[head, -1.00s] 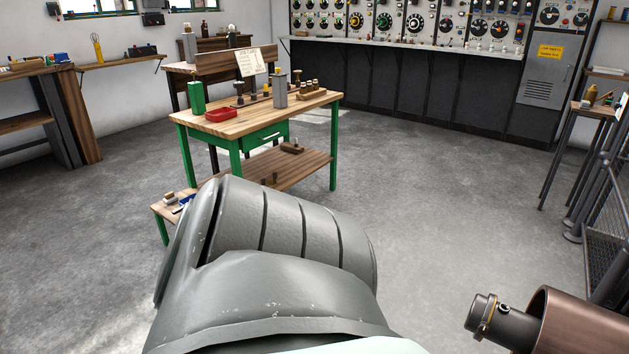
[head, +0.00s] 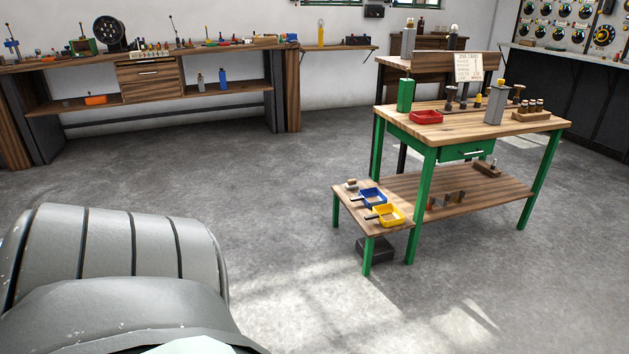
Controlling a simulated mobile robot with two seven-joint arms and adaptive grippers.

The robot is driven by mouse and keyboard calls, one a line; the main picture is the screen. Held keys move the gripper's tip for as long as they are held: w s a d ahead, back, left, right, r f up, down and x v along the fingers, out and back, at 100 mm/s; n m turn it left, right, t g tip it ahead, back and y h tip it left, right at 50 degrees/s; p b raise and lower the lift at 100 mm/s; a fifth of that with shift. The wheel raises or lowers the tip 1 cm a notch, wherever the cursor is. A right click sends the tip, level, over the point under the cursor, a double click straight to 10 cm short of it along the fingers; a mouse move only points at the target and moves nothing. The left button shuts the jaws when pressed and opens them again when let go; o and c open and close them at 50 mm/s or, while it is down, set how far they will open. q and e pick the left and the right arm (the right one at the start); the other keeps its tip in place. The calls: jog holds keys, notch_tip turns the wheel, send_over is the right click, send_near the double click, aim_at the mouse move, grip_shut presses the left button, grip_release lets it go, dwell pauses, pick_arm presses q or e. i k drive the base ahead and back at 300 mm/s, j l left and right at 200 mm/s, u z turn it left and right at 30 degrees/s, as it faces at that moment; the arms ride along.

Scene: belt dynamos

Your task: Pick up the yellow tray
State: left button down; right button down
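The yellow tray (head: 388,216) is a small open tray with a dark handle pointing left. It sits near the front end of a low wooden side table (head: 398,230) with green legs. A blue tray (head: 371,197) of similar shape lies just behind it, close beside it. Neither of my grippers shows in the head view, so I cannot see whether they are open or shut.
The low side table adjoins a taller green-legged workbench (head: 470,133) holding a red tray (head: 426,117) and a green block (head: 405,95). A dark box (head: 374,249) is on the floor beneath. A long wooden bench (head: 95,68) lines the back wall. The floor between is clear.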

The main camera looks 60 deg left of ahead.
aim_at(388, 215)
jog(key=u, duration=1.4)
jog(key=i+l, duration=0.15)
jog(key=u, duration=0.05)
